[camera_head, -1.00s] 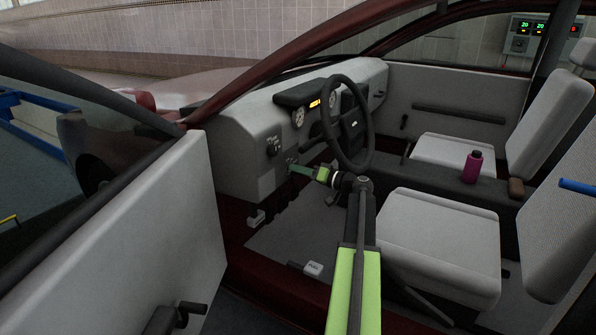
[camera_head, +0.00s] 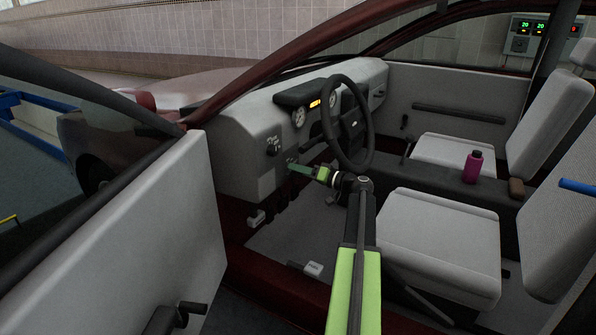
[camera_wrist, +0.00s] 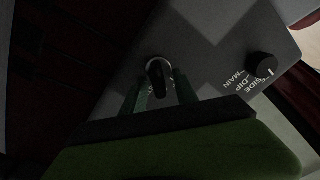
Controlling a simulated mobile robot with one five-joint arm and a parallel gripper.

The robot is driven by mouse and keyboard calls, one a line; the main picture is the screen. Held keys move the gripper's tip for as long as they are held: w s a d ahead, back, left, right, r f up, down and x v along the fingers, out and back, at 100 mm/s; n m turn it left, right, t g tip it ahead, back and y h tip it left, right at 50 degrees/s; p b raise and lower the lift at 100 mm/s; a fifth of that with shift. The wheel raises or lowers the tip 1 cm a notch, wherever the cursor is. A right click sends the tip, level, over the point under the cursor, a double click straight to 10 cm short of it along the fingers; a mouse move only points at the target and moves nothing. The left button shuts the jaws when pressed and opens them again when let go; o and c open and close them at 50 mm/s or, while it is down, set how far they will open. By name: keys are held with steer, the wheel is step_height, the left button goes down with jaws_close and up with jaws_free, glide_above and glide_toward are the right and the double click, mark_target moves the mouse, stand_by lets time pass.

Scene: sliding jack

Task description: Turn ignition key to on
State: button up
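The ignition key (camera_wrist: 158,76), a dark rounded key head with a pale rim, sits on the grey dashboard panel in the wrist view. My gripper (camera_wrist: 160,84) has its two green fingers apart, one on each side of the key, with small gaps visible. In the head view my gripper (camera_head: 296,168) reaches to the lower dashboard left of the steering wheel. The key itself is too small to make out there.
A dark knob (camera_wrist: 260,66) marked "SIDE DIP MAIN" is to the right of the key. The steering wheel (camera_head: 334,136) stands right of my gripper. The open door (camera_head: 120,235) is at left, and the driver's seat (camera_head: 440,240) is at right.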

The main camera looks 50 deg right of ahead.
steer(key=v, duration=1.7)
steer(key=shift+s, duration=0.2)
steer(key=shift+f, duration=0.15)
